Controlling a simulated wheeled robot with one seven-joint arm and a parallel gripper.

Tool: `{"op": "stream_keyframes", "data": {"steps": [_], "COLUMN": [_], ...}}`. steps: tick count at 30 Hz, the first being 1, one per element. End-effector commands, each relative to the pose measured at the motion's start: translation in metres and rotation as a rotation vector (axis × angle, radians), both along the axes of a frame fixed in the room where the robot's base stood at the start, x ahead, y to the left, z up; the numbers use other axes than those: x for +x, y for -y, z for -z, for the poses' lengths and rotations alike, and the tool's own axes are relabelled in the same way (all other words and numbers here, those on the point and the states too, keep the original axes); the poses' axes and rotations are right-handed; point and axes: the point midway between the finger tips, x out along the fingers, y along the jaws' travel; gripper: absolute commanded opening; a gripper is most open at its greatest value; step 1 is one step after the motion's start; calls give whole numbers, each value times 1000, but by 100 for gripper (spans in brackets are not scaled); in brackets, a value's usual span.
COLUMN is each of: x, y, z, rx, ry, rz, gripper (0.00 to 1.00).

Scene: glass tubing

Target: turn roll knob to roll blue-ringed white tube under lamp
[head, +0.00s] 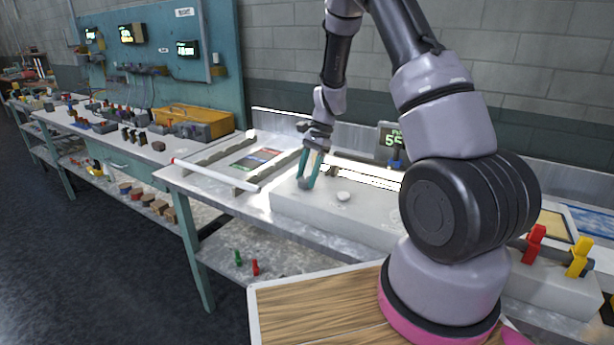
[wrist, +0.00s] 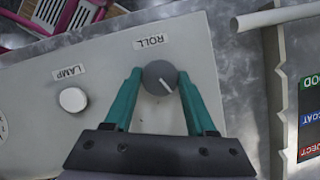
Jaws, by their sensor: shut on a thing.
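The roll knob (wrist: 160,76) is a dark grey dial with a white pointer line, beside a "ROLL" label in the wrist view. My gripper (wrist: 158,78) has its two teal fingers closed on opposite sides of this knob. In the head view my gripper (head: 311,168) reaches down to the knob (head: 304,185) on the left part of the pale control box (head: 345,216). A long white tube (head: 216,175) lies across the left part of the bench; part of a white tube (wrist: 283,14) shows in the wrist view. I cannot make out a blue ring on any tube.
A white lamp knob (wrist: 73,99) labelled "LAMP" sits near the roll knob; it also shows in the head view (head: 343,196). A bright lit strip (head: 362,176) lies behind the box. A small display (head: 391,138) stands behind. Red and yellow clips (head: 578,257) stand at right.

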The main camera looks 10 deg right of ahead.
Motion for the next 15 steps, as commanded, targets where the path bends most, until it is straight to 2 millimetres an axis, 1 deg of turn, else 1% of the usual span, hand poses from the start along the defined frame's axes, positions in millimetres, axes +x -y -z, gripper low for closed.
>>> {"op": "stream_keyframes", "data": {"steps": [4,5,6,7,15], "x": [0,0,0,0,0], "y": [0,0,0,0,0], "z": [0,0,0,0,0], "rx": [0,0,0,0,0], "ry": [1,1,1,1,0], "rz": [3,3,4,4,4], "gripper": [0,60,75,86,86]}}
